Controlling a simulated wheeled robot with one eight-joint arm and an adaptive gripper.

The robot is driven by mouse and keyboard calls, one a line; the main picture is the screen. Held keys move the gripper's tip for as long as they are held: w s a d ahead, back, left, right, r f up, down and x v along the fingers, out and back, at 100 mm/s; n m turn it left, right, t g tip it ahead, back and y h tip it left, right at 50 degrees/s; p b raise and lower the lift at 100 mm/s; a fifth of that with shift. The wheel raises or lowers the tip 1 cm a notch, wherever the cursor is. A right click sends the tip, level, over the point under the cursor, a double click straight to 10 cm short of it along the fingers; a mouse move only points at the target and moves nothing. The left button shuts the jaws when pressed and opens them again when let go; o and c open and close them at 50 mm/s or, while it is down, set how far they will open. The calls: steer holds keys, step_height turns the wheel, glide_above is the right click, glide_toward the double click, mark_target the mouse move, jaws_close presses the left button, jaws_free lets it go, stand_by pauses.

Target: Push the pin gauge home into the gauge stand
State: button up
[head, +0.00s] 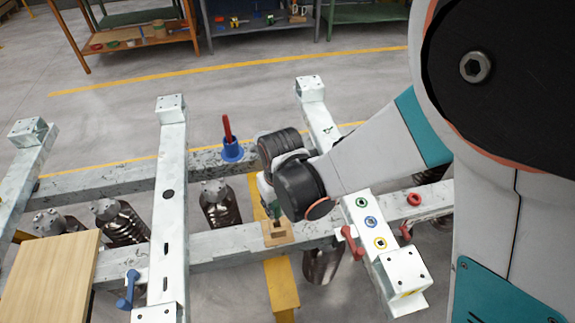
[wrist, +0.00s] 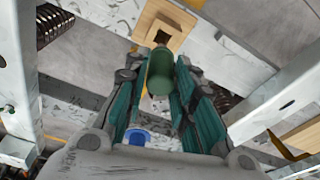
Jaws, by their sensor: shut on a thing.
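The pin gauge is a green cylinder (wrist: 160,75) between the two fingers of my gripper (wrist: 158,88) in the wrist view. My gripper is shut on it. The gauge stand is a light wooden block with a dark square hole (wrist: 178,24), just beyond the pin's far end. In the head view the stand (head: 285,237) sits on the near grey beam, with my gripper (head: 272,203) right above it. A bit of the green pin (head: 277,212) shows over the stand. I cannot tell whether its tip is inside the hole.
A blue holder with a red upright handle (head: 232,150) stands on the far beam, left of my gripper. Red handles (head: 352,244) and coloured rings (head: 371,222) are on the right crossbar. A blue handle (head: 127,290) is at lower left. Dark ribbed insulators (head: 220,205) hang below the beams.

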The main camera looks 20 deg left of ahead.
mark_target(277, 216)
steer(key=shift+f+b, duration=0.4)
steer(key=shift+f, duration=0.35)
steer(key=shift+f+b, duration=2.25)
steer(key=shift+b, duration=0.1)
stand_by(1.5)
steer(key=o, duration=1.1)
steer(key=shift+o, duration=0.2)
steer(key=shift+r, duration=0.1)
step_height(277, 216, up, 5)
steer(key=p, duration=0.5)
step_height(277, 216, up, 6)
steer(key=p, duration=0.5)
steer(key=w+d+f+m+b, duration=0.1)
steer(key=w+d, duration=0.3)
steer(key=d, duration=0.5)
steer(key=w+d+f+m+b, duration=0.2)
steer(key=w+d+m, duration=0.2)
steer(key=d, duration=0.6)
steer(key=w+d+f+m+h+b, duration=0.1)
steer(key=w+d, duration=0.3)
steer(key=d, duration=0.6)
steer(key=shift+d+f+m+t, duration=0.2)
steer(key=shift+f+m+t, duration=0.1)
steer(key=shift+m, duration=0.4)
